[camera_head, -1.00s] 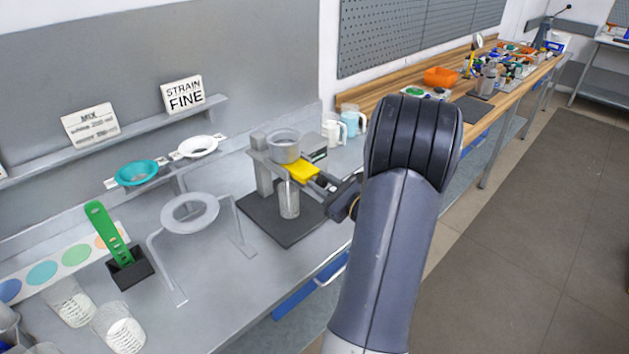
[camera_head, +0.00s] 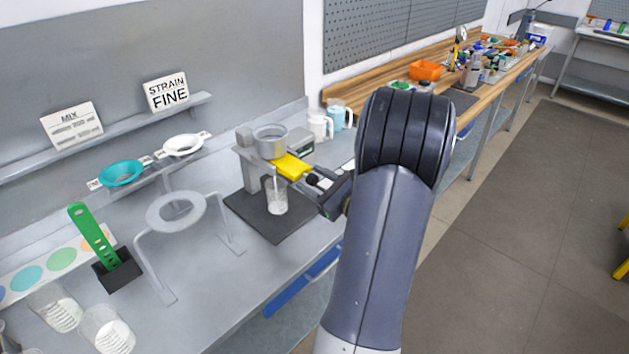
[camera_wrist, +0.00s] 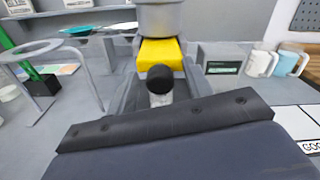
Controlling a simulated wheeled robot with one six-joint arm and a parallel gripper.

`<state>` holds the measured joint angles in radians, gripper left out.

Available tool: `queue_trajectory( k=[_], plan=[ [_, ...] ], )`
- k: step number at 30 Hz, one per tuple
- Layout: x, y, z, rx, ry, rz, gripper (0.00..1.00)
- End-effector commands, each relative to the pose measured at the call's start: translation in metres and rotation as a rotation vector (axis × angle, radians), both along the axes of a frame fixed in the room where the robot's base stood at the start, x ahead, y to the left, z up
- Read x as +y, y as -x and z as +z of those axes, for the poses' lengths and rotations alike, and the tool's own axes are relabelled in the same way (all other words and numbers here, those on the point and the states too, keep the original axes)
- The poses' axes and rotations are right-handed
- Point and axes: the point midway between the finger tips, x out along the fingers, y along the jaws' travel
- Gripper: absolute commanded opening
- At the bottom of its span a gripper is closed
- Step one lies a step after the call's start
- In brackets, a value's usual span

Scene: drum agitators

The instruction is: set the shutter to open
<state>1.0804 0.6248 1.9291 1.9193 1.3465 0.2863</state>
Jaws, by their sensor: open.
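The shutter is a yellow plate (camera_head: 292,166) under a grey metal cup (camera_head: 270,141) on a stand. It sticks out toward my gripper and ends in a black knob (camera_head: 312,179). In the wrist view the yellow plate (camera_wrist: 160,55) and the round black knob (camera_wrist: 160,79) are straight ahead. My gripper (camera_head: 325,192) is open, its fingers on either side of the knob's line; I cannot tell whether they touch it. A clear beaker (camera_head: 277,203) stands below the cup, and a thin pale streak shows between them. The shutter's inner end is hidden under the cup.
The stand has a dark base plate (camera_head: 248,212). A wire ring stand (camera_head: 176,212) and a green tool in a black holder (camera_head: 116,270) are to the left. Mugs (camera_head: 318,128) stand behind. A small display box (camera_wrist: 221,67) is right of the cup.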

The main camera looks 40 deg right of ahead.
Motion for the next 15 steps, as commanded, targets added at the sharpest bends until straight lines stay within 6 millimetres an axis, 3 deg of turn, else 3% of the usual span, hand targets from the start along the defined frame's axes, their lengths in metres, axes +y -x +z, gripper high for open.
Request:
queue_trajectory(
  k=[5, 15],
  plan=[
    [-0.003, 0.019, -0.002, -0.001, 0.002, -0.004, 0.48],
    [-0.007, 0.080, -0.002, -0.001, 0.001, -0.006, 0.48]
  ],
)
